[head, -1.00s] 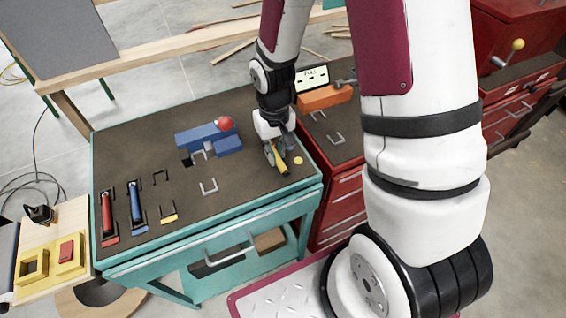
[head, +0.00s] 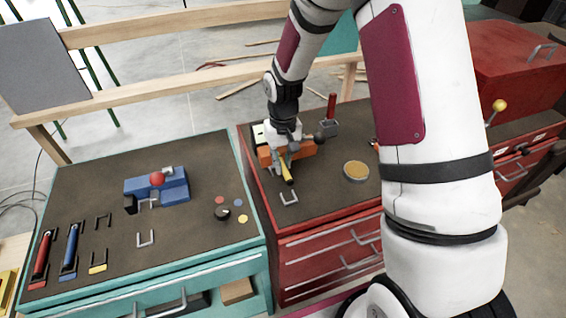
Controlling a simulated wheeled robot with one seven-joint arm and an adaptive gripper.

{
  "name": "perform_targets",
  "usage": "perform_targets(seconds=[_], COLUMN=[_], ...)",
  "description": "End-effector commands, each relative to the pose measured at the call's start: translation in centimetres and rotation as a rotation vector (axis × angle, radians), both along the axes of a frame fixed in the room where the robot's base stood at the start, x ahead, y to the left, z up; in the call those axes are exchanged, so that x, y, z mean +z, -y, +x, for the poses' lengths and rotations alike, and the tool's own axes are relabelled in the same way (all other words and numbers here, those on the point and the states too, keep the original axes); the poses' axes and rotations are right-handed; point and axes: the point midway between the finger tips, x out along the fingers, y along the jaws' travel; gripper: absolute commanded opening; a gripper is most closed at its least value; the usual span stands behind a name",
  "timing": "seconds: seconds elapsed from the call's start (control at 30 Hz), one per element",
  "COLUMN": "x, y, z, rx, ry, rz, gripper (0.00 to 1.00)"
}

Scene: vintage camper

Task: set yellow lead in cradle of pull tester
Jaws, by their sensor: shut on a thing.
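My gripper (head: 283,166) is shut on the yellow lead (head: 287,174), which slants down toward the front of the red bench. The pull tester (head: 308,147) is an orange block on the red bench, with a pale display at its left and a dark knobbed lever at its right. My gripper is in front of it and hides part of it. A grey U-shaped bracket (head: 289,198) of its cradle stands just in front of the lead. Any bracket behind the gripper is hidden. The lead looks above the bench; I cannot tell whether it touches the cradle.
On the teal bench (head: 200,250) stand a blue device (head: 157,186) with a red ball, a red lead (head: 41,256) and a blue lead (head: 70,248) in holders. A round tan-topped dish (head: 356,172) and a red-handled item (head: 331,115) stand on the red bench.

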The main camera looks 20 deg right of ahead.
Motion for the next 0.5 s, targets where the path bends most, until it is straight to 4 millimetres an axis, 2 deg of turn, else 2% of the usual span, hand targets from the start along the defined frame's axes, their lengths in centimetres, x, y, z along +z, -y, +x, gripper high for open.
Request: perform_targets(seconds=[0.27,0.5], x=[-0.6,-2.6], y=[0.0,0.0], z=[0.1,0.0], rx=[0.0,0.0], ry=[0.0,-0.001], rz=[-0.002,-0.002], gripper=[0.0,0.0])
